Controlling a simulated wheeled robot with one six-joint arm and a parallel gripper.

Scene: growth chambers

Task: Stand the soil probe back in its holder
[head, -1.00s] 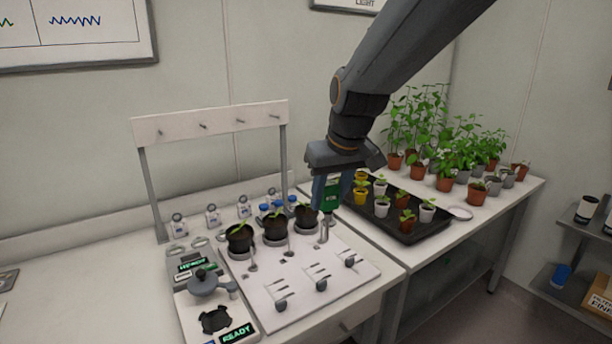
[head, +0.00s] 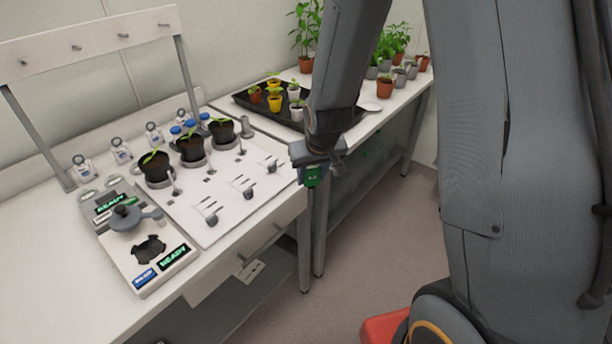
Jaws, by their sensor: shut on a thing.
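The soil probe (head: 312,177) shows as a green body just under my gripper (head: 314,163). My gripper is shut on it and holds it up at the right front end of the near bench, apart from the board. The lower part of the probe is hard to tell from the bench legs behind it. A small grey upright cylinder (head: 246,128), which looks like the holder, stands at the back right of the white board (head: 215,205). It looks empty. My gripper is to its right and nearer the front.
Three dark pots (head: 190,148) with seedlings stand in rings along the board's back. Several small metal tools (head: 242,188) lie on its front. A black seedling tray (head: 262,108) sits behind. A device with READY displays (head: 148,250) is at left. Floor is clear.

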